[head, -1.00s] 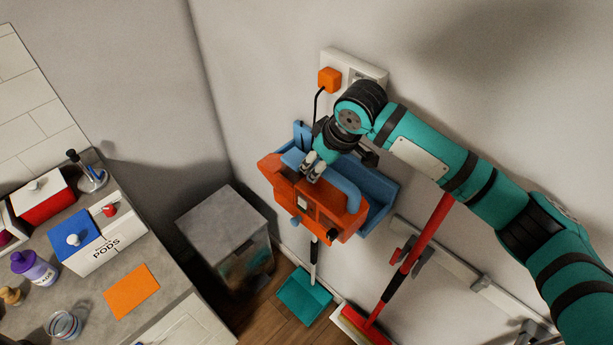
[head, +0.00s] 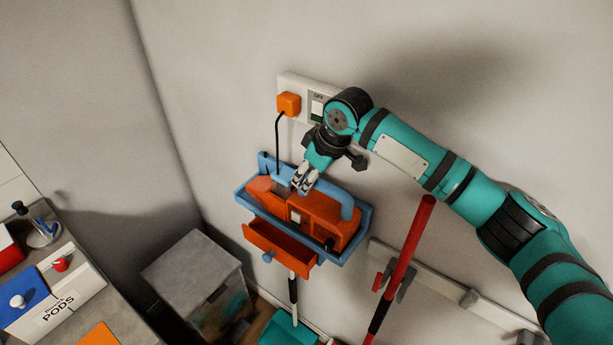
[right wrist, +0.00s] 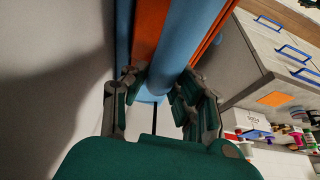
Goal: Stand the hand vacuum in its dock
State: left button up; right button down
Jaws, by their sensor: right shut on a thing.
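The hand vacuum (head: 328,218) is orange with a blue handle and lies lengthwise inside the blue wall dock (head: 265,164). The dock's rim surrounds its lower part; whether it is fully seated I cannot tell. My right gripper (head: 304,178) is above the vacuum, shut on its handle near the left end. In the right wrist view the blue handle (right wrist: 188,45) runs between the fingers, with the orange body beside it. The underside of the vacuum is hidden. My left gripper is not in view.
An orange drawer (head: 278,243) with a blue knob sticks out below the dock. An orange plug (head: 289,104) with a black cord is above. A red-handled broom (head: 405,255) hangs at right on a wall rail. A grey-topped bin (head: 192,268) stands lower left.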

jog(key=shift+a+f, duration=0.1)
jog(key=shift+f, duration=0.1)
dwell(0.6)
jog(key=c, duration=1)
grip_release()
jog(key=shift+s, duration=0.1)
jog(key=shift+o, duration=0.2)
jog(key=shift+f, duration=0.15)
jog(key=v, duration=0.5)
jog(key=s+d, duration=0.7)
jog(key=d, duration=0.2)
jog(key=shift+d, duration=0.4)
jog(key=shift+s, duration=0.15)
